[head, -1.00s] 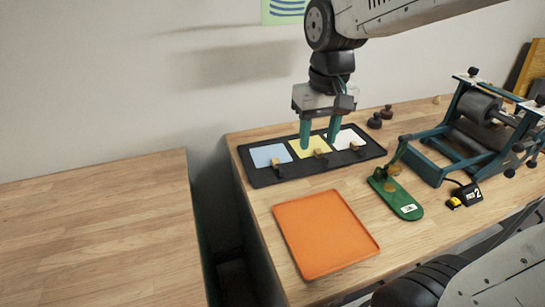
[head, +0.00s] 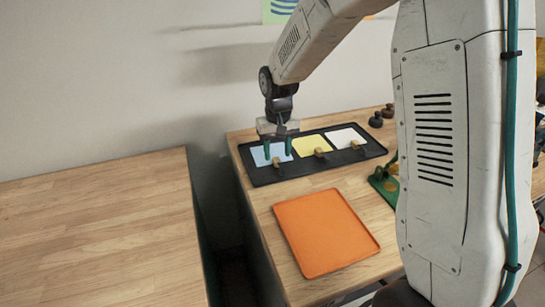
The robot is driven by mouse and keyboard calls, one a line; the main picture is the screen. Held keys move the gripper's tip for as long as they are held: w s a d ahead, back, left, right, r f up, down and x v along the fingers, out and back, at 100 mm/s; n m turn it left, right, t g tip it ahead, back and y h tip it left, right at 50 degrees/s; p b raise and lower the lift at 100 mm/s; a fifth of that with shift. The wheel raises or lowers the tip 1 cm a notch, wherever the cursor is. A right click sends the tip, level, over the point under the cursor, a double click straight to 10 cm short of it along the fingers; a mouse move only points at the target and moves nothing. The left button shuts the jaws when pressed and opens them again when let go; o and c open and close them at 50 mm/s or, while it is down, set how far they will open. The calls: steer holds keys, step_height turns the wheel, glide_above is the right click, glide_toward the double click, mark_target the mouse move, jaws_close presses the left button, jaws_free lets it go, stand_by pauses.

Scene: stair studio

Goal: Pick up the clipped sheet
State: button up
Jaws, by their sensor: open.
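A black tray (head: 262,180) on the wooden bench holds three sheets side by side: a light blue sheet (head: 263,161) at the left, a yellow sheet (head: 303,146) in the middle and a white sheet (head: 345,136) at the right. A small brass-coloured piece, perhaps a clip, shows at the front edge of each: on the blue (head: 278,168), yellow (head: 320,153) and white (head: 356,145) ones. My gripper (head: 278,153) points down over the blue sheet, its two green fingers apart and empty. I cannot tell whether the fingertips touch the sheet.
An orange tray (head: 325,233) lies empty in front of the black tray. Dark knobs (head: 376,120) stand at the back right. A green stamping device (head: 382,183) is partly hidden by my arm. A bare wooden table (head: 95,225) stands at the left across a gap.

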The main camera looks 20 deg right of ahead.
mark_target(278, 161)
step_height(278, 161, down, 4)
steer(key=shift+d+r, duration=0.1)
steer(key=shift+r, duration=0.15)
jaws_close()
